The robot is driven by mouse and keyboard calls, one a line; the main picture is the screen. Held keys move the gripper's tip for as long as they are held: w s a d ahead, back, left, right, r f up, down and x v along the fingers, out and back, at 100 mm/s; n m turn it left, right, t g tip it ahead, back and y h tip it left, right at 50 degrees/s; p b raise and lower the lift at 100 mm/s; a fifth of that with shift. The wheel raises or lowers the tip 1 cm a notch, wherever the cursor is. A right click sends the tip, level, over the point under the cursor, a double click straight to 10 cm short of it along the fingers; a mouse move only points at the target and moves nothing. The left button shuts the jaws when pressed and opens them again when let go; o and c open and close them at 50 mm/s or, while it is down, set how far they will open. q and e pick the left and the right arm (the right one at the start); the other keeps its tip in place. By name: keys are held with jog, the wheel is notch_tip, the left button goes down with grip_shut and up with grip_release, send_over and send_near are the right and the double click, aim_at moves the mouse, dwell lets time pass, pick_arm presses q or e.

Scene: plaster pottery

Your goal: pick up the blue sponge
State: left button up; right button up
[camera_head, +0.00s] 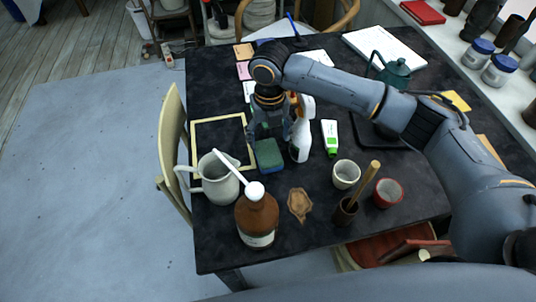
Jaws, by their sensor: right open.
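The blue sponge (269,156) lies on the dark table (320,215). My right gripper (269,141) reaches down over the table from the right and is open. Its fingers are just behind and above the sponge, one to each side. I cannot tell whether they touch it. My left gripper is not in view.
A white spray bottle (300,138) stands close right of the sponge. A grey pitcher (219,180), a brown bottle (257,217) and a yellow frame (207,122) are near on the left. Cups (346,174) and a green tube (330,137) stand right. A chair (172,140) touches the left edge.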

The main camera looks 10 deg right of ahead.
aim_at(268, 152)
jog(key=shift+w+a+f+p, duration=0.1)
jog(key=shift+w+f+p, duration=0.05)
jog(key=shift+f, duration=1.65)
jog(key=shift+w+f+p, duration=0.1)
jog(key=shift+f+p, duration=0.05)
jog(key=shift+f, duration=1.6)
jog(key=c, duration=0.5)
